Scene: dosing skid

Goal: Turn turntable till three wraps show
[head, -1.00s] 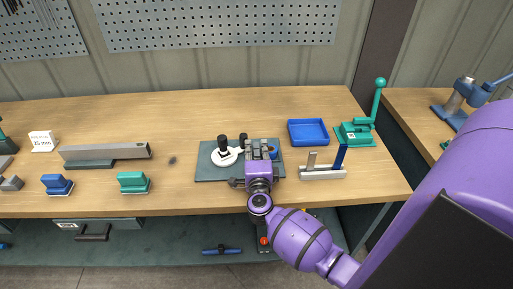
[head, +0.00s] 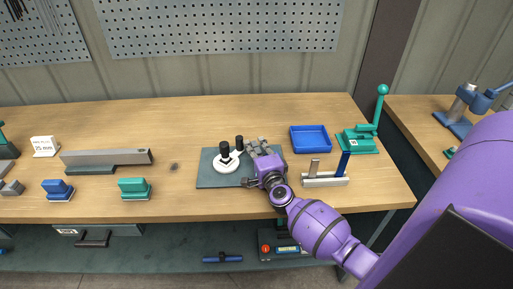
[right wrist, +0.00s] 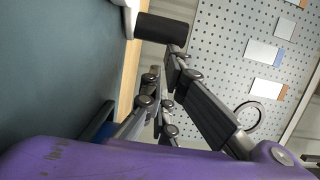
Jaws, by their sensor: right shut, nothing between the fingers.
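The turntable (head: 227,166) is a white disc on a dark grey-green plate (head: 208,179) on the bench. A thick black knob (head: 225,149) stands at its middle. A slimmer black post (head: 239,142) stands at its back right edge. My right gripper (head: 255,146) is shut and empty, just right of this post. In the right wrist view, a black cylinder (right wrist: 160,29) with a bit of white beside it is close to the fingertips (right wrist: 166,64); I cannot tell whether they touch. No wraps can be made out. My left gripper is out of view.
A blue tray (head: 310,147) and a grey stand with a blue upright (head: 327,181) are right of the plate. A green lever press (head: 357,146) stands farther right. Green (head: 134,186) and blue (head: 58,187) blocks lie left. The bench behind the turntable is clear.

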